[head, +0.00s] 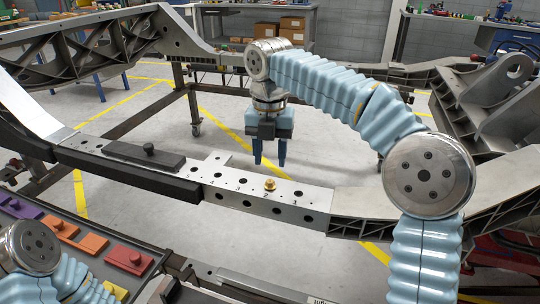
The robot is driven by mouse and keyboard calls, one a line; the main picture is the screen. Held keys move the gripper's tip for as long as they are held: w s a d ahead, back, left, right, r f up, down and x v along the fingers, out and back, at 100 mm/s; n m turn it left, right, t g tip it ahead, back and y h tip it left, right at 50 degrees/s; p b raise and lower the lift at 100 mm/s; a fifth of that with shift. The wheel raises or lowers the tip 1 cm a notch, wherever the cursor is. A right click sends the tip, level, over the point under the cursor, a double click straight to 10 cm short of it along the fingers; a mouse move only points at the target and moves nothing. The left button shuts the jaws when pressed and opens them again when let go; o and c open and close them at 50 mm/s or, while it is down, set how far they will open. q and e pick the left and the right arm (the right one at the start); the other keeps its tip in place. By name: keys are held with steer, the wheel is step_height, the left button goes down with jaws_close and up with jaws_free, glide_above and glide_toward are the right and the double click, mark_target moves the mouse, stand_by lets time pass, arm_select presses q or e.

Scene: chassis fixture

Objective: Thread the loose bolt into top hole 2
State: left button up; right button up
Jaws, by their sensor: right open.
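A brass bolt (269,184) stands on the top face of the light metal beam (322,204), at the hole marked 2. Its shank is hidden, so I cannot tell how deep it sits. The other top holes in the row show as dark openings. My right gripper (270,161) is above and behind the bolt in the picture, fingers pointing down, open and empty, apart from the bolt. My left arm shows only at the lower left corner; its gripper is out of view.
A black plate with a knob (145,155) lies on the beam to the left. A tray at the lower left holds coloured pieces, including a red one (129,259). Chassis rails rise at both sides. A workbench with cardboard boxes (292,25) stands behind.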

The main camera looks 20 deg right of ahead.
mark_target(270, 181)
steer(key=m, duration=0.5)
steer(key=shift+a+r, duration=0.1)
steer(key=shift+r, duration=0.25)
steer(key=m, duration=0.3)
steer(key=shift+r+m, duration=0.25)
steer(key=shift+m, duration=0.05)
steer(key=m, duration=0.3)
steer(key=r+m, duration=0.1)
steer(key=m, duration=0.2)
steer(key=shift+r+m, duration=0.1)
steer(key=shift+m, duration=0.2)
steer(key=shift+s+f+m, duration=0.1)
steer(key=shift+f+m, duration=2.2)
steer(key=shift+f, duration=0.25)
steer(key=shift+f, duration=0.15)
steer(key=shift+f+b, duration=1.3)
steer(key=shift+f, duration=0.6)
steer(key=shift+r, duration=0.15)
